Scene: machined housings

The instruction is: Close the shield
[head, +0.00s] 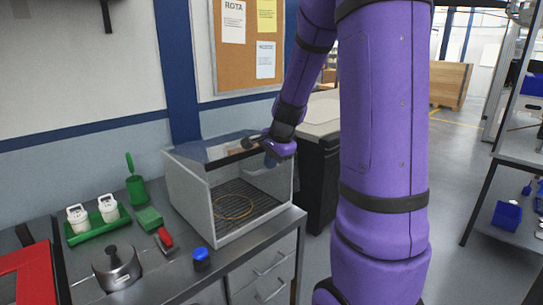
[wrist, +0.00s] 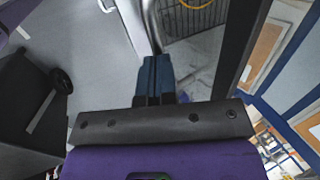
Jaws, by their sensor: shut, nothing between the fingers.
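The grey box (head: 185,197) stands on the bench with a wire rack and a yellow ring (head: 236,207) inside. Its shield (head: 215,151) shows as a glossy panel at the top front; how far it is open is hard to tell. My gripper (head: 270,161) is at the upper right front of the box, by the shield's edge, with its fingers pointing down. In the wrist view the blue fingers (wrist: 157,70) are together with nothing between them.
Left of the box are a green tray (head: 98,226) with white containers, a green brush (head: 136,182), a red-handled item (head: 164,238), a blue-capped item (head: 201,257) and a round metal part (head: 116,268). A dark cabinet (head: 319,165) stands to the right.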

